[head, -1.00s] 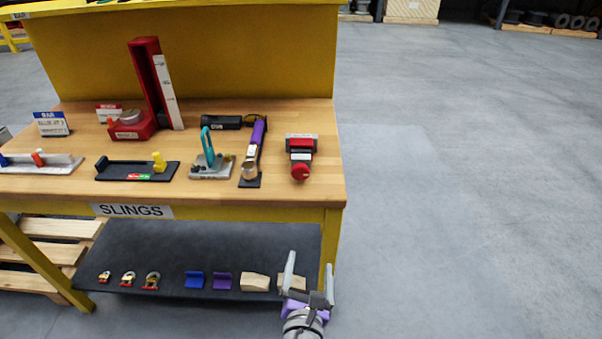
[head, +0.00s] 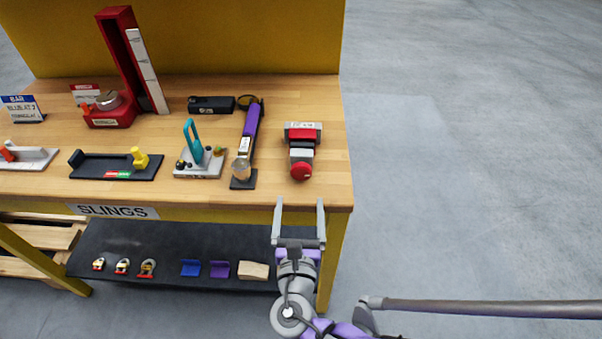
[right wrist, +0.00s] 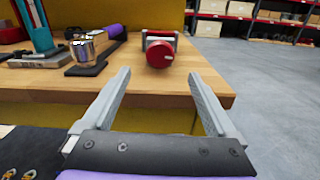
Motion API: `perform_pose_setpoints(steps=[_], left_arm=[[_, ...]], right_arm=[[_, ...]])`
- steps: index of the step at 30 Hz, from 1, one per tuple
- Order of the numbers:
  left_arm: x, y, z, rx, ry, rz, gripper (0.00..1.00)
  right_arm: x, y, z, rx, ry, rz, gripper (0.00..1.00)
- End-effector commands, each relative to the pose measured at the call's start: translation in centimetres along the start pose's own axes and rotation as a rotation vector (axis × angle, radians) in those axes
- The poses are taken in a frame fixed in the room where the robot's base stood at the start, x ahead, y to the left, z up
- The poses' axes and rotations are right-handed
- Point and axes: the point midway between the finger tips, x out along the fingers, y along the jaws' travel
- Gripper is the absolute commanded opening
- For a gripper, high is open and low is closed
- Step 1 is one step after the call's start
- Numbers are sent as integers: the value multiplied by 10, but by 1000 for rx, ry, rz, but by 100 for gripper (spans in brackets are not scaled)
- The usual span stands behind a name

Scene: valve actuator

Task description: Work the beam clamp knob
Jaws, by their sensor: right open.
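The beam clamp (head: 302,142) lies on the wooden bench top near its right end. Its red round knob (head: 301,171) faces the front edge of the bench. In the right wrist view the knob (right wrist: 159,53) shows ahead, between and beyond the fingertips. My right gripper (head: 300,204) is open and empty, just in front of the bench edge and apart from the knob. It also shows in the right wrist view (right wrist: 160,77) with its two fingers spread wide. My left gripper is not in view.
Left of the clamp stand a purple-handled tool (head: 250,130) on a dark base and a teal-handled device (head: 194,145). The bench front edge (head: 250,204) lies close to my right fingers. A lower shelf (head: 190,240) holds shackles and blocks.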

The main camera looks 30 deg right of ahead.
Motion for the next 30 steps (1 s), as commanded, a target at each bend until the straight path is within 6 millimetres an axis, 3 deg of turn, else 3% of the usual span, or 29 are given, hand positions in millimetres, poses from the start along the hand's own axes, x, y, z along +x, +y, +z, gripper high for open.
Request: perform_pose_setpoints(steps=[6, 12, 18, 26, 30], left_arm=[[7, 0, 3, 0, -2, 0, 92], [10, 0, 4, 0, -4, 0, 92], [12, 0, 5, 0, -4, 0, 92], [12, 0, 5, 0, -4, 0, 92], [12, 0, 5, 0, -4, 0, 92]], right_arm=[[43, -2, -1, -1, 1, -7, 92], [74, -1, -1, 0, 1, -3, 92], [87, 0, -1, 0, 2, -1, 92], [88, 0, 0, 0, 2, 0, 92], [88, 0, 0, 0, 2, 0, 69]])
